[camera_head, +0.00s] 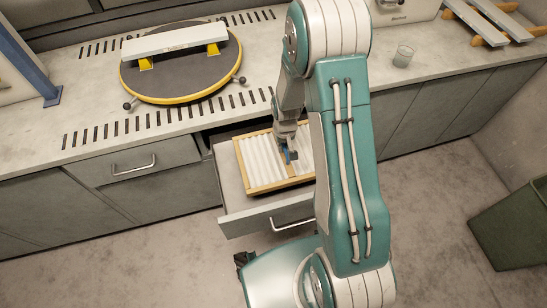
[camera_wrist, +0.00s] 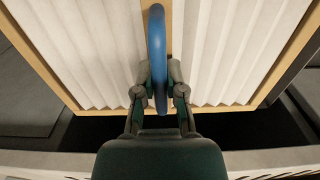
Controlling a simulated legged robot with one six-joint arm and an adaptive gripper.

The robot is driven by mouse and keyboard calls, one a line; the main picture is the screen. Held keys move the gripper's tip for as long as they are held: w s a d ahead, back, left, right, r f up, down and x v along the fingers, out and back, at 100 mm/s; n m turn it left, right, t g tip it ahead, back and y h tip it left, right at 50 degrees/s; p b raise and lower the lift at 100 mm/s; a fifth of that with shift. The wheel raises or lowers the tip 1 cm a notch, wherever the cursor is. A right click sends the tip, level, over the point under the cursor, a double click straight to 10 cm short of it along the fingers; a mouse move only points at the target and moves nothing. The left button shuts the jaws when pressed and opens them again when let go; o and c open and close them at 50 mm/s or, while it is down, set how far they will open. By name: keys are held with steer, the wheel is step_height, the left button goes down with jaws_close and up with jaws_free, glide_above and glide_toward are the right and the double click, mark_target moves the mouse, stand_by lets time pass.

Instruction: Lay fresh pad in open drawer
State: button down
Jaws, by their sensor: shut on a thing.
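The pad (camera_head: 262,162) is a white pleated panel in a pale wooden frame, with a blue loop handle at its middle. The open drawer (camera_head: 236,222) is pulled out from under the counter, and the pad lies over its opening, roughly in line with its walls. I cannot tell whether the pad touches the drawer's bottom. My gripper (camera_head: 288,154) is shut on the blue handle. In the wrist view my gripper (camera_wrist: 159,92) pinches the handle (camera_wrist: 157,45) between both fingers, and the pad's pleats (camera_wrist: 215,60) fill the upper picture. My arm hides the pad's right part in the head view.
A round dark turntable (camera_head: 180,85) with a yellow rim carries a white bar on the counter (camera_head: 95,120). A closed drawer (camera_head: 135,163) is left of the open one. A green bin (camera_head: 515,225) stands on the floor.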

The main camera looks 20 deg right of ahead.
mark_target(276, 153)
steer(key=a+f, duration=0.2)
steer(key=f, duration=0.1)
steer(key=shift+w+a, duration=0.2)
steer(key=shift+w, duration=0.1)
steer(key=shift+w+a+f, duration=0.1)
steer(key=shift+a+f, duration=0.05)
steer(key=shift+f, duration=0.85)
steer(key=shift+w+a+f, duration=0.1)
steer(key=shift+a+f, duration=0.05)
steer(key=shift+f, duration=0.8)
steer(key=shift+s, duration=0.1)
steer(key=c, duration=0.7)
jaws_free()
steer(key=shift+f, duration=0.1)
